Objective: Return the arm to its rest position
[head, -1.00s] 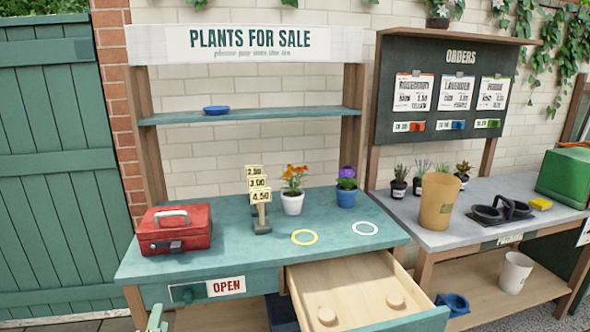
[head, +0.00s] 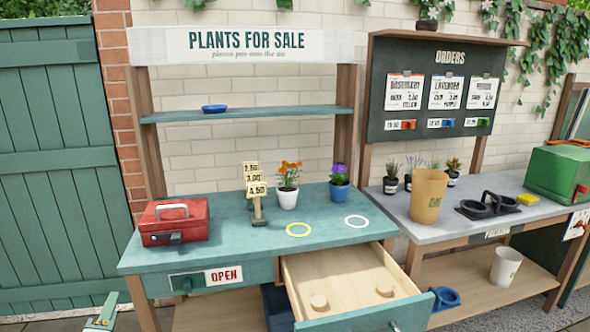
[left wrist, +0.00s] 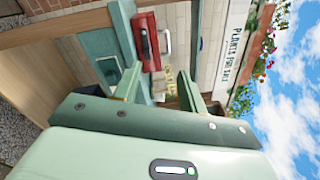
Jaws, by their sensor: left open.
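My left gripper (head: 105,308) shows at the bottom left edge of the head view, cut off by the frame. It is left of the teal sales table (head: 240,240) and in front of the green gate. In the left wrist view, my green fingers (left wrist: 157,60) stand apart with nothing held between them. Beyond them are the red cash box (left wrist: 147,42) and the "Plants for sale" sign (left wrist: 235,48), turned sideways. My right gripper is not in view.
The table has an open wooden drawer (head: 350,275) at its front right. The red cash box (head: 173,222), price tags (head: 256,190) and two potted flowers (head: 288,195) stand on top. A grey bench (head: 440,235) is at right. The paving left of the table looks free.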

